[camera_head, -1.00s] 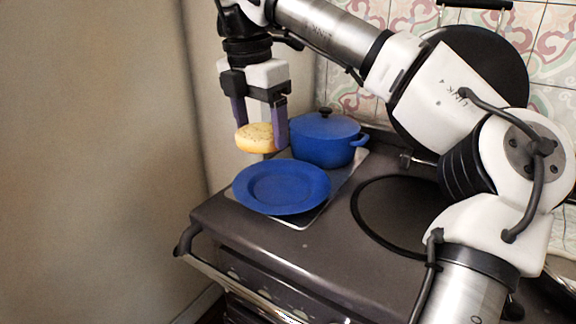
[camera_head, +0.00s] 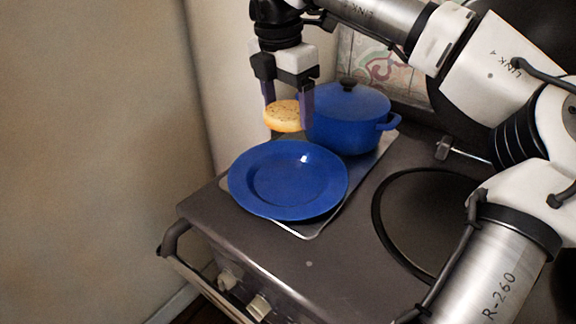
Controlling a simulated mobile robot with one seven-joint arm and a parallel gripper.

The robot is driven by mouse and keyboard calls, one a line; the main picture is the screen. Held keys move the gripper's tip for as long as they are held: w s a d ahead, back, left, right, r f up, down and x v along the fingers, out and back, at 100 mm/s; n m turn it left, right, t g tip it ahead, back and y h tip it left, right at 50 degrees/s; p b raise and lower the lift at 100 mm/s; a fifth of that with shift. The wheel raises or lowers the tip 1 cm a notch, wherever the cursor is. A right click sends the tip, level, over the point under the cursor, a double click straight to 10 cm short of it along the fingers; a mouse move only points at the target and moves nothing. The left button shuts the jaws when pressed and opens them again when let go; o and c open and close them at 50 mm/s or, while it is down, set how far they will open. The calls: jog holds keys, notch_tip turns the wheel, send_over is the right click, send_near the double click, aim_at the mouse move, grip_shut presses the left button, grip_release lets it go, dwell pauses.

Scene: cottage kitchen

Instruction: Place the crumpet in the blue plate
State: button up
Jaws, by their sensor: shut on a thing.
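The crumpet (camera_head: 284,117) is round and pale golden with a speckled top. My gripper (camera_head: 288,112) is shut on it, one finger at each side, and holds it roughly level in the air. The blue plate (camera_head: 252,192) lies on a metal tray on the stove top, below and slightly in front of the crumpet in the picture. The plate looks empty. The crumpet is apart from the plate, and my right finger hides a little of its right edge.
A lidded blue pot (camera_head: 350,118) stands just behind the plate, close to my gripper's right finger. The metal tray (camera_head: 312,228) sits under both. A round dark hotplate (camera_head: 425,215) is to the right. A wall (camera_head: 90,150) rises at the left.

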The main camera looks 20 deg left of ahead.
aim_at(289, 180)
notch_tip(289, 180, down, 14)
jog(key=shift+r+p, duration=0.1)
jog(key=shift+p, duration=0.4)
jog(key=o, duration=0.3)
jog(key=shift+f, duration=0.2)
jog(key=o, duration=0.5)
jog(key=shift+c, duration=0.2)
jog(key=shift+r, duration=0.1)
jog(key=r, duration=0.8)
jog(key=s+r+b, duration=0.1)
jog(key=r, duration=0.3)
jog(key=shift+a+r, duration=0.1)
jog(key=shift+a, duration=0.3)
